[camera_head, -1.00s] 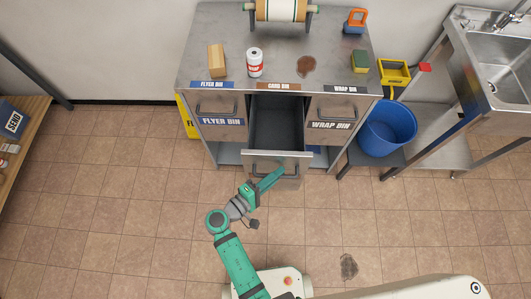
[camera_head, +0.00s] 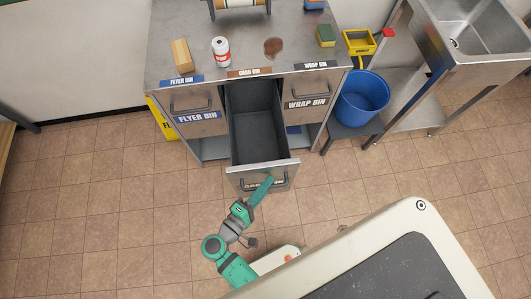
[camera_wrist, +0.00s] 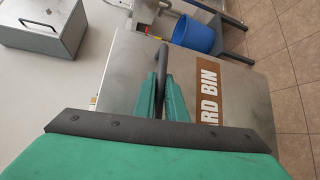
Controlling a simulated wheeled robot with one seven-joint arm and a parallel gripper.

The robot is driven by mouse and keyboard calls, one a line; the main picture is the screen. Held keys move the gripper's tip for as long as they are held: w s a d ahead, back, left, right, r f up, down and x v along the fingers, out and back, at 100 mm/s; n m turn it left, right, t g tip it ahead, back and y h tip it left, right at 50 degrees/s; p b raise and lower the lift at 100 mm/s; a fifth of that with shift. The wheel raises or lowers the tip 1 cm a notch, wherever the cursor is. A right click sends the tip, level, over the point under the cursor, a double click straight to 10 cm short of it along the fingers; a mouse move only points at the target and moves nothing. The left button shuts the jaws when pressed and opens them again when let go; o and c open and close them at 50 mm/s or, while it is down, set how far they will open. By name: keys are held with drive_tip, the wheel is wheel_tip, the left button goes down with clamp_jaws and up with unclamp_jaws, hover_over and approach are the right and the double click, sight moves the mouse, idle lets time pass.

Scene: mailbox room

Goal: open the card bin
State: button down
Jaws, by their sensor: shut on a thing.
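The card bin (camera_head: 258,130) is the middle drawer of the metal cabinet. It is pulled far out, and its dark interior looks empty. A brown CARD BIN label (camera_head: 250,73) sits on the cabinet's top edge above it. My gripper (camera_head: 268,187) is at the drawer's front and shut on its handle (camera_head: 284,182). In the wrist view the green fingers (camera_wrist: 164,98) close around the dark handle bar (camera_wrist: 163,62), beside the drawer front's brown label (camera_wrist: 209,90).
The flyer bin (camera_head: 195,112) at left and wrap bin (camera_head: 305,98) at right are closed. A blue bucket (camera_head: 362,97) stands right of the cabinet, near the sink (camera_head: 478,38). A yellow sign (camera_head: 161,118) leans at left.

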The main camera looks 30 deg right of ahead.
drive_tip(key=c, duration=2.1)
unclamp_jaws()
drive_tip(key=shift+a, duration=0.15)
drive_tip(key=v, duration=1)
drive_tip(key=shift+s+a, duration=0.2)
drive_tip(key=shift+a, duration=0.05)
